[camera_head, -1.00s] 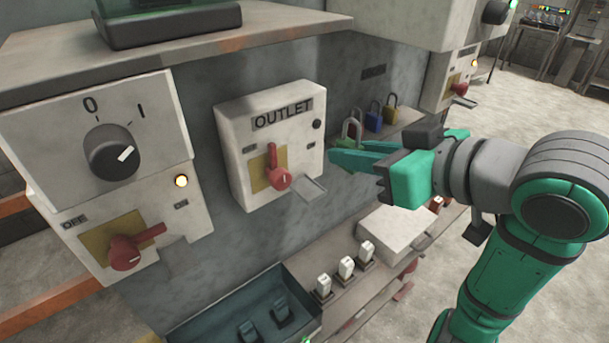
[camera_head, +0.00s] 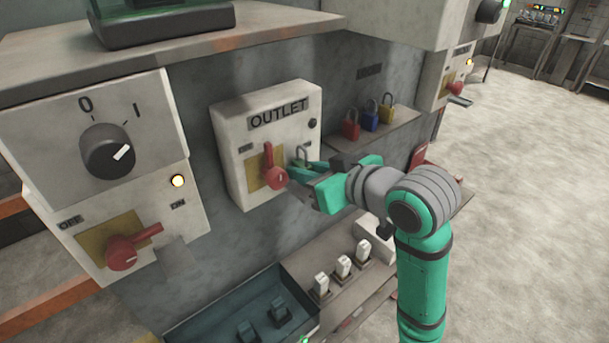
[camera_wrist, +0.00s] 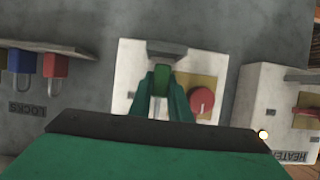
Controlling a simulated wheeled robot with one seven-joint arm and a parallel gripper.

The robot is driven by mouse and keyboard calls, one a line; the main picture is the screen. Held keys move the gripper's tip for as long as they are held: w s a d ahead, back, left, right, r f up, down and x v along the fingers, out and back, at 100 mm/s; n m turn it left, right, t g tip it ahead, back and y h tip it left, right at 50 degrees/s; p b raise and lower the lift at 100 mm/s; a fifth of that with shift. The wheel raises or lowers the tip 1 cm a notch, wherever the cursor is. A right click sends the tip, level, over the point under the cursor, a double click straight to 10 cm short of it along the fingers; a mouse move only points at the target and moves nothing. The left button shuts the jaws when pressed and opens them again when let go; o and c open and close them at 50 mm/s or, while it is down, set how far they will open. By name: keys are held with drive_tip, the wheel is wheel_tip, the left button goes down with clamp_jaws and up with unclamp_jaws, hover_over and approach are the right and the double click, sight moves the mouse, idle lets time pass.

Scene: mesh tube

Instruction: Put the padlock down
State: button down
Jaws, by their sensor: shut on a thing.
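A small green padlock (camera_head: 301,159) with a pale shackle is between the fingertips of my gripper (camera_head: 306,168), in front of the right side of the OUTLET box (camera_head: 232,146). In the wrist view, my gripper's fingers (camera_wrist: 168,98) close around the green padlock body (camera_wrist: 161,80). A grey metal flap (camera_wrist: 167,50) shows just beyond it; I cannot tell whether they touch. The box's red rotary handle (camera_head: 274,170) is just left of my gripper and also shows in the wrist view (camera_wrist: 202,100).
Red (camera_head: 351,126), blue (camera_head: 371,118) and yellow (camera_head: 387,110) padlocks stand on a small shelf (camera_head: 370,137) behind my arm. An open dark bin (camera_head: 240,310) and several white switches (camera_head: 343,266) lie below. A 0/I switch box (camera_head: 50,125) is at left.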

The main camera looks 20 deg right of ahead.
drive_tip(key=shift+f, duration=0.7)
drive_tip(key=shift+f, duration=0.2)
drive_tip(key=c, duration=1.6)
unclamp_jaws()
drive_tip(key=shift+c, duration=0.2)
drive_tip(key=shift+r, duration=0.25)
drive_tip(key=v, duration=1.2)
